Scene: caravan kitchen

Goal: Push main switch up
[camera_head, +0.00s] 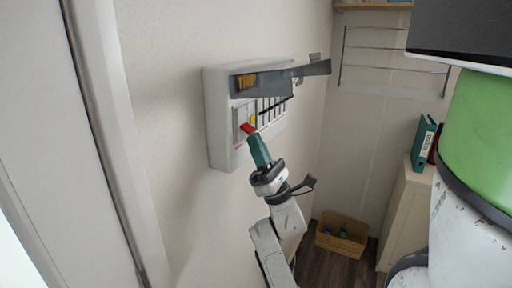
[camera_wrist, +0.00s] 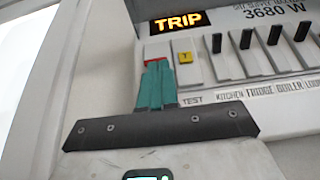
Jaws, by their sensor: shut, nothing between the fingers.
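The white switch box (camera_head: 222,115) is fixed to the wall; its front also shows in the wrist view (camera_wrist: 290,100). The red main switch (camera_head: 247,128) is at the left end of its switch row. In the wrist view the red of the main switch (camera_wrist: 153,61) shows just above my fingertips, and its lower part is hidden behind them. My gripper (camera_head: 250,138) is shut and empty, its teal fingers pointing up at the main switch from below. In the wrist view, my gripper (camera_wrist: 157,70) overlaps the switch's slot; I cannot tell whether it touches the red lever.
A lit TRIP display (camera_wrist: 180,21) is above the main switch. A yellow test button (camera_wrist: 185,57) is close on the right, then several black breaker levers (camera_wrist: 245,39). A grey raised cover (camera_head: 285,78) juts over the switches. A wicker basket (camera_head: 341,236) stands on the floor.

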